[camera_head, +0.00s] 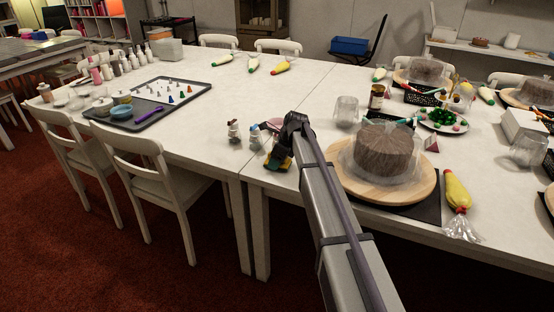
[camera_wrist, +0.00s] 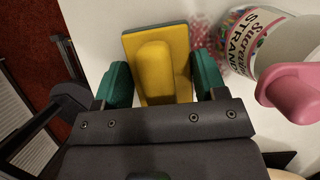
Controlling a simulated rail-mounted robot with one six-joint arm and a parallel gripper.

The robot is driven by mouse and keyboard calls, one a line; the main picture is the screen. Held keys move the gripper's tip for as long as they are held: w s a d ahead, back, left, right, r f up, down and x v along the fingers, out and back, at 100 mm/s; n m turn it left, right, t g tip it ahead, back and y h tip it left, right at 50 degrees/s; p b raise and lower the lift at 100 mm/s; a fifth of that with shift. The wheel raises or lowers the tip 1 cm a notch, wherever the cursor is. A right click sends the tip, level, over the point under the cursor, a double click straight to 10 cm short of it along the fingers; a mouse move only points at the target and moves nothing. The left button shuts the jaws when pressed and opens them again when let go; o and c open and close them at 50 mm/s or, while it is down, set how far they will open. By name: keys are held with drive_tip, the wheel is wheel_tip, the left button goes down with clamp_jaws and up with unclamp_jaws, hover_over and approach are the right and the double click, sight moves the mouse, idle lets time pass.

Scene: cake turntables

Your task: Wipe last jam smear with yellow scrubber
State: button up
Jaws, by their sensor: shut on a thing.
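The yellow scrubber (camera_wrist: 163,68) has a raised handle and a dark green underside edge. It is held between the green fingertips of my gripper (camera_wrist: 163,85), which is shut on it. In the head view my gripper (camera_head: 281,158) is low at the front edge of the white table, and part of the scrubber (camera_head: 285,164) shows yellow below it. A speckled reddish-pink patch, seemingly the jam smear (camera_wrist: 205,35), lies on the white surface just right of the scrubber in the wrist view. The scrubber may cover part of it. I cannot tell whether the scrubber touches the table.
A labelled sprinkle jar (camera_wrist: 250,38) and a pink object (camera_wrist: 292,90) are close on the right in the wrist view. Small jars (camera_head: 233,132) stand left of my gripper. A covered cake (camera_head: 382,152) on a wooden turntable (camera_head: 425,188) stands right.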

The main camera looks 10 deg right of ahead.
drive_tip(key=shift+f, duration=0.3)
drive_tip(key=shift+r, duration=0.1)
drive_tip(key=w+d, duration=0.2)
drive_tip(key=shift+w, duration=0.35)
drive_tip(key=shift+w+d, duration=0.55)
drive_tip(key=shift+w, duration=0.25)
drive_tip(key=shift+w+d, duration=0.55)
drive_tip(key=shift+w, duration=0.25)
drive_tip(key=shift+w+d, duration=0.1)
